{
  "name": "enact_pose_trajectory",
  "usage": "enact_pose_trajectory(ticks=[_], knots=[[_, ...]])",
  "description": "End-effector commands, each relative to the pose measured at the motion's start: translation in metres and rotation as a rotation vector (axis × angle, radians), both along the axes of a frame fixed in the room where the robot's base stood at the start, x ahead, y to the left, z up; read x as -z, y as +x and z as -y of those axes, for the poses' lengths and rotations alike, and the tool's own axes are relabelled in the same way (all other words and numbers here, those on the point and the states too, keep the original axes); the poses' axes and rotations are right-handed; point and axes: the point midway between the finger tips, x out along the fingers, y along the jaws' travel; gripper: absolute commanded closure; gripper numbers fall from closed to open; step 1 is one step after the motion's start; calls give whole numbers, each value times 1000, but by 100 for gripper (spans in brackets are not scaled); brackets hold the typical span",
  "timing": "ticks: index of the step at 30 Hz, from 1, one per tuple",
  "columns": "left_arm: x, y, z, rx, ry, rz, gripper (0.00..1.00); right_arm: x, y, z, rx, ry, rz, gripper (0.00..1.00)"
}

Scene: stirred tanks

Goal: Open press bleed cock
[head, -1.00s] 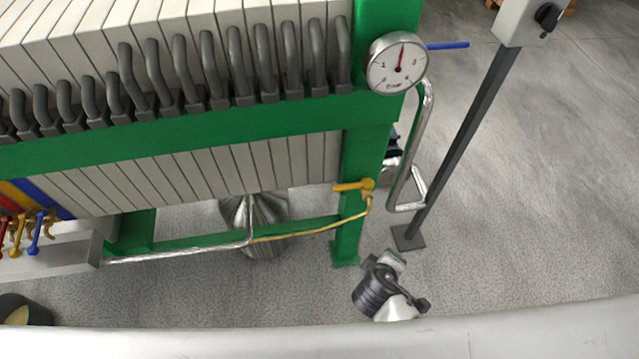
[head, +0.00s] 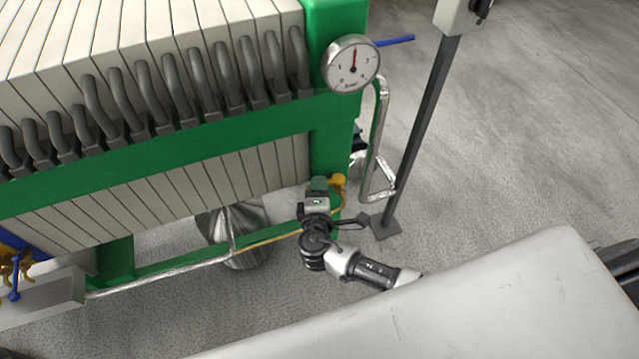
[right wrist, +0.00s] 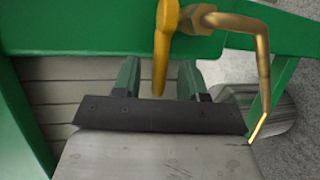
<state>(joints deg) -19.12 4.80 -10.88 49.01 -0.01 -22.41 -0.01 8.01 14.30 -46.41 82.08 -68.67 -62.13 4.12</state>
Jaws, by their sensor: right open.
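The press bleed cock is a brass-yellow valve (head: 339,181) on the green press post, partly hidden by my right gripper (head: 318,187) in the head view. The right wrist view shows its flat yellow lever (right wrist: 162,60) pointing down from a brass hex body (right wrist: 203,19), with a bent brass pipe (right wrist: 263,60) leading off to the right. My right gripper (right wrist: 160,78) is open, and the lever's lower end shows between its two fingers. I cannot tell whether it touches either finger. My left gripper is not in view.
The green press frame (head: 150,150) with pale plates stands at left and behind. A pressure gauge (head: 350,62) is on the post above. A bent metal pipe (head: 377,130) and a grey stand (head: 420,130) are to the right. Open floor (head: 540,140) lies beyond.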

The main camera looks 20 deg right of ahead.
Motion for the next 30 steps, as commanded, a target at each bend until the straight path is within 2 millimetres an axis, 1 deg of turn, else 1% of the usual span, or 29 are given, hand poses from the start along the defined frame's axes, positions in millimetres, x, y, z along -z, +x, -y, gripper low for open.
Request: enact_pose_trajectory(ticks=[1,3,6,10,15,17,21,24,30], knots=[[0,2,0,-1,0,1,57,2,7,3,0,-3,1,58],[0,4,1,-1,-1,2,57,3,13,5,1,-1,1,58],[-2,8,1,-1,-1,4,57,4,19,7,0,-1,-1,58],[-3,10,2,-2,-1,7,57,4,21,8,0,1,-1,58],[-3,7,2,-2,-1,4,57,4,21,8,0,1,-1,58],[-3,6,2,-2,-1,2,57,4,21,8,0,1,-1,66],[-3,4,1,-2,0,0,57,4,21,8,0,2,-2,87],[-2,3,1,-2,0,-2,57,4,20,8,0,2,-2,100],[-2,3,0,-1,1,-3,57,5,20,8,0,1,-2,100]])
